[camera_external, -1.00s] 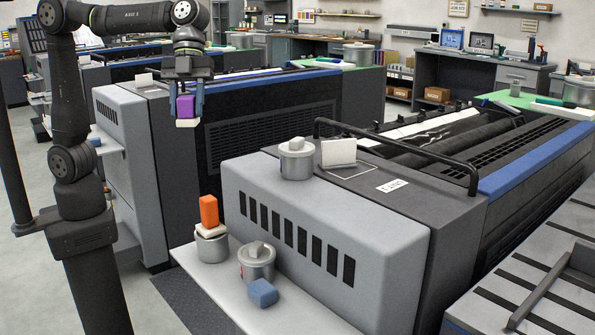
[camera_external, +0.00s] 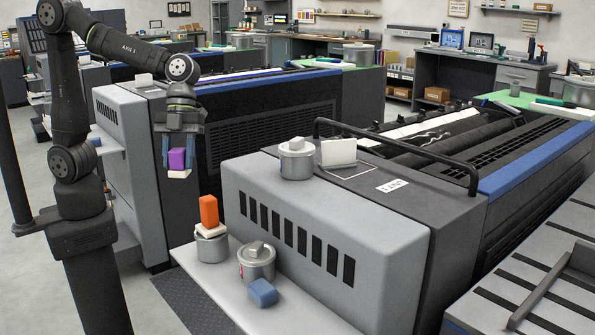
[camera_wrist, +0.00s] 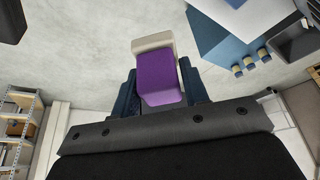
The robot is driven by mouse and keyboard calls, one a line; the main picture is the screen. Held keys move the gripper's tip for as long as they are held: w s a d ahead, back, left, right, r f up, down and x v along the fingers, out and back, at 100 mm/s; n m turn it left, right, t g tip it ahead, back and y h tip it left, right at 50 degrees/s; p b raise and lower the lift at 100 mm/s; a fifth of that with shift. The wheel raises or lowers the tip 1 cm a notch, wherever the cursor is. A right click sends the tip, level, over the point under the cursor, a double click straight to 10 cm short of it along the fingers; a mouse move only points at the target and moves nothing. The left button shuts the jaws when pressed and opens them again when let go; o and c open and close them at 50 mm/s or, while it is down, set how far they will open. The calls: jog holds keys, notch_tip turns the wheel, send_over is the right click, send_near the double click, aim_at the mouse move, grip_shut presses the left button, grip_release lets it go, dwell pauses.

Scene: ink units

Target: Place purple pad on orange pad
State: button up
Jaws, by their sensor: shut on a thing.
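The purple pad (camera_external: 177,158), a purple block on a cream base, is held between the fingers of my gripper (camera_external: 180,160). It hangs in the air with the cream side down, left of and higher in the picture than the orange pad. It also shows in the wrist view (camera_wrist: 160,80) between the dark blue fingers. The orange pad (camera_external: 208,210), an orange block on a cream base, stands upright on a grey tin at the left end of the light shelf. My gripper is apart from it.
A second grey tin (camera_external: 256,262) with a cream block on its lid and a blue block (camera_external: 262,292) stand close to the orange pad on the shelf (camera_external: 215,285). The grey machine housing (camera_external: 320,240) rises right behind them. Another tin (camera_external: 297,160) sits on top of it.

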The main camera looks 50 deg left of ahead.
jog(key=w+f, duration=0.1)
jog(key=w, duration=0.1)
jog(key=w+f, duration=0.1)
jog(key=w, duration=0.1)
jog(key=w+f, duration=0.2)
jog(key=w, duration=0.1)
jog(key=shift+a+f, duration=0.1)
jog(key=shift+a, duration=0.3)
jog(key=shift+w+f, duration=0.1)
jog(key=shift+f, duration=1.95)
jog(key=shift+f, duration=0.2)
jog(key=o, duration=1)
jog(key=shift+r, duration=0.1)
jog(key=v, duration=1.2)
jog(key=shift+r, duration=0.15)
